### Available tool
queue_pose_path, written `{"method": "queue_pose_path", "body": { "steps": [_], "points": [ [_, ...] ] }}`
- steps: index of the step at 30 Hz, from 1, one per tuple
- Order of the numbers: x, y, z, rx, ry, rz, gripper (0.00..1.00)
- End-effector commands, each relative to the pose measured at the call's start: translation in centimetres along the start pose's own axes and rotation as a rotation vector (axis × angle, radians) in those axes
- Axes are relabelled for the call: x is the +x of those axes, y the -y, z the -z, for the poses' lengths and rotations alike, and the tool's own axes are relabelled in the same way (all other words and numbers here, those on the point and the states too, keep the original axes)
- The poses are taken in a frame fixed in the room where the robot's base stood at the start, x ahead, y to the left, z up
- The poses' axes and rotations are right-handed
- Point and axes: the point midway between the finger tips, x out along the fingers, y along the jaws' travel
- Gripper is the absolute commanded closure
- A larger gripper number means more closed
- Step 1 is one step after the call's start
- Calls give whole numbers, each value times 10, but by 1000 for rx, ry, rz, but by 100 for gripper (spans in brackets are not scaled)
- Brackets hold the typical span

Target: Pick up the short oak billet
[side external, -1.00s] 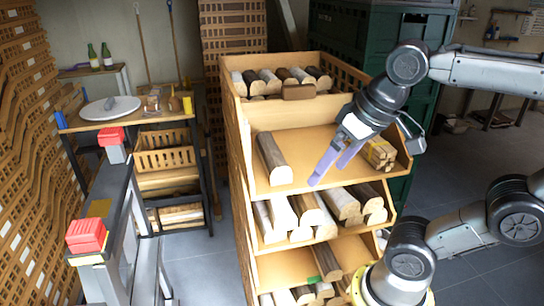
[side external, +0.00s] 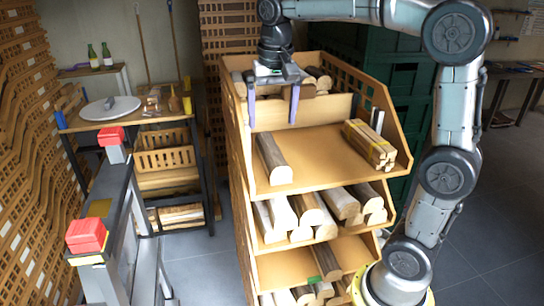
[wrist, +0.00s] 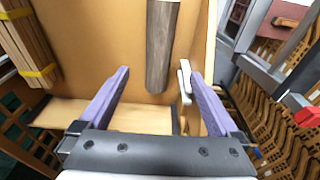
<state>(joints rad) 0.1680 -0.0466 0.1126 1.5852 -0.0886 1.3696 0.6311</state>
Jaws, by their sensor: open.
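A single half-round wooden billet (side external: 273,160) with grey-brown bark and a pale cut end lies alone on the open shelf of the wooden rack (side external: 318,152), near its left wall. It also shows in the wrist view (wrist: 161,45), beyond and between my fingers. I cannot tell for certain that it is the short oak billet; several other billets lie on the shelves above and below. My gripper (side external: 272,118) has two purple fingers spread wide, with nothing between them. It is above the back of that shelf, pointing down, apart from the billet.
A strapped bundle of sticks (side external: 369,146) lies at the shelf's right, with bare board between it and the billet. Lower shelves hold several billets (side external: 343,203); the top bin (side external: 300,110) holds more. A side table (side external: 140,120) stands left.

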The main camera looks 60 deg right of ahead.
Motion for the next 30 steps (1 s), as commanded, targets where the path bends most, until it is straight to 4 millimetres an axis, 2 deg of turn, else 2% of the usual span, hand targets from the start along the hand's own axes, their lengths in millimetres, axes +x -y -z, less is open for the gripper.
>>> {"method": "queue_pose_path", "body": {
  "steps": [1,6,14,24,30],
  "points": [
    [11,-1,-1,0,4,-3,3],
    [39,0,-1,-1,2,-2,3],
    [57,-1,-1,-1,0,0,3],
    [100,-3,-5,0,0,0,3],
    [104,-2,-5,-1,-2,2,3]
  ]
}}
